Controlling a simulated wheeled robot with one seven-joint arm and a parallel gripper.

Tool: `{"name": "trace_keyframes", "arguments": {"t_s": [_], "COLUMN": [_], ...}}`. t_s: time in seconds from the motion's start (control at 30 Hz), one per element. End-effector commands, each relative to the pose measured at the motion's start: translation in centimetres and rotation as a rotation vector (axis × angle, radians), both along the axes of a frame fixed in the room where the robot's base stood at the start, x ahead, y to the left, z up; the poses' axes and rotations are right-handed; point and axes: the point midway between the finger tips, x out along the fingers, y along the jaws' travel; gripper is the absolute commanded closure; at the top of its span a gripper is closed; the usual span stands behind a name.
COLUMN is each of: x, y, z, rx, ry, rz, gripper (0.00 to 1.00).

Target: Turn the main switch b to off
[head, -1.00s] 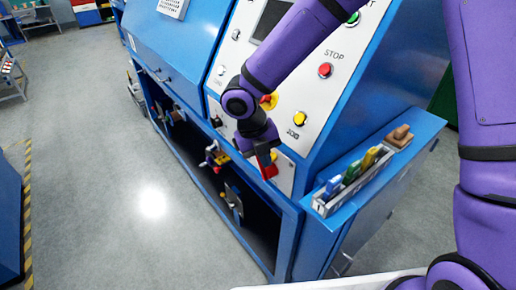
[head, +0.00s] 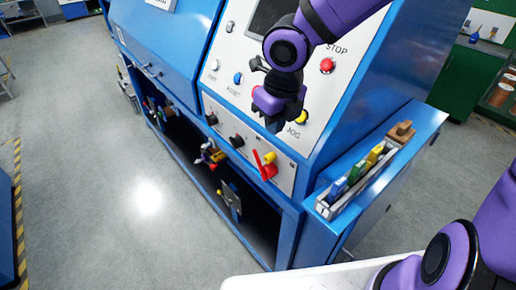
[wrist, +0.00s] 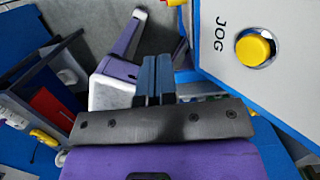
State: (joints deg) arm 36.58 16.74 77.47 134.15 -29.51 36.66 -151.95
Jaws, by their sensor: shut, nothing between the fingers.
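A red rotary switch with a long handle (head: 267,170) is on the lower white panel of the blue machine in the head view, with a bit of yellow beside it. Its handle tilts up and to the left. No label can be read, so I cannot tell for certain that it is main switch b. My gripper (head: 275,126) is above this switch and apart from it, in front of the machine near the JOG button. In the wrist view its blue fingers (wrist: 153,62) are together and empty. A red and yellow piece (wrist: 178,3) is cut off at the top edge.
The yellow JOG button (wrist: 255,48) is right of the fingers in the wrist view. Black knobs (head: 237,141) share the lower panel. The red STOP button (head: 327,66) is higher up. A side shelf (head: 415,124) holds a box of coloured-handled items. Open floor lies left.

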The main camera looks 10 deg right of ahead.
Motion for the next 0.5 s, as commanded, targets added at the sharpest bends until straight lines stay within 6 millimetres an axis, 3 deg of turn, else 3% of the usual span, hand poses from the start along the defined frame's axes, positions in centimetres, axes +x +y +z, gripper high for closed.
{"name": "trace_keyframes", "arguments": {"t_s": [0.5], "x": [0.4], "y": [0.4], "z": [-3.5], "rx": [0.001], "ry": [0.002], "rz": [0.002], "gripper": [1.00]}}
